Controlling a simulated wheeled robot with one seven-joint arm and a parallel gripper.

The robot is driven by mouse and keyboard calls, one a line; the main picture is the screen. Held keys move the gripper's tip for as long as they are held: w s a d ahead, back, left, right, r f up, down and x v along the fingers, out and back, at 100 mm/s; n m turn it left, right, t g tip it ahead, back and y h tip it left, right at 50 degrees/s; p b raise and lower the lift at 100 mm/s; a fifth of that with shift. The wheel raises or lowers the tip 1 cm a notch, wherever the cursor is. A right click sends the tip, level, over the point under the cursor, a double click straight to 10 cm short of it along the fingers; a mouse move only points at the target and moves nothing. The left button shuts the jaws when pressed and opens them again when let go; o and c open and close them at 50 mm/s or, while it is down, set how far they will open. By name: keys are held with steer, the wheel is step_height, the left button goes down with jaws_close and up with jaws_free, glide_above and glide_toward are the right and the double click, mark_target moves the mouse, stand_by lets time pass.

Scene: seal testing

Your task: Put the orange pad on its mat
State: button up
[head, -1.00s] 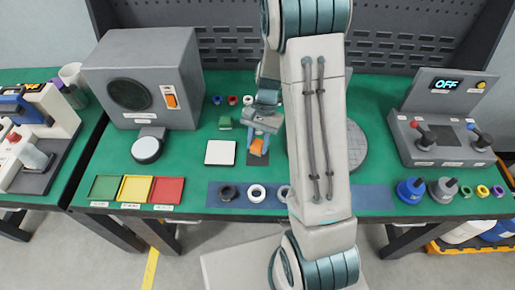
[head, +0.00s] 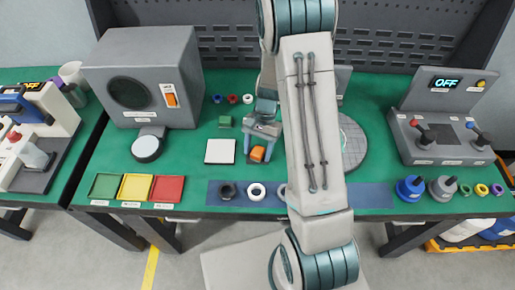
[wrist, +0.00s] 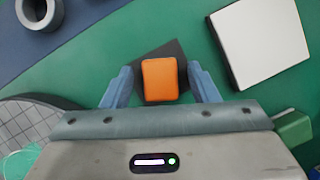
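The orange pad (wrist: 160,79) sits between the two blue fingers of my gripper (wrist: 160,72) in the wrist view. A gap shows on each side of it, so my gripper is open around the pad. A dark grey mat (wrist: 178,48) lies under the pad, turned at an angle to it, with corners showing past it. The pad overlaps the mat; whether it lies fully flat is hard to tell. In the head view the pad (head: 258,153) shows beneath my gripper (head: 258,148), and the mat is mostly hidden.
A white square plate (head: 220,151) lies left of the pad, with a green block (head: 225,121) behind it. A round grey disc (head: 353,145) is to the right, partly behind my arm. A blue strip (head: 375,195) with rings (head: 256,192) runs in front.

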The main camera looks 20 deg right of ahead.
steer(key=v, duration=1.2)
steer(key=s+a+r+n+t+h, duration=0.1)
steer(key=s+r+n+t, duration=0.2)
steer(key=s, duration=0.6)
steer(key=s+a+r+n+t+h, duration=0.2)
steer(key=s+r+n, duration=0.3)
steer(key=s+r, duration=0.3)
steer(key=shift+s+a+r+t+b, duration=0.25)
steer(key=shift+s+r+t+b, duration=0.15)
steer(key=shift+t, duration=0.3)
steer(key=shift+f, duration=0.1)
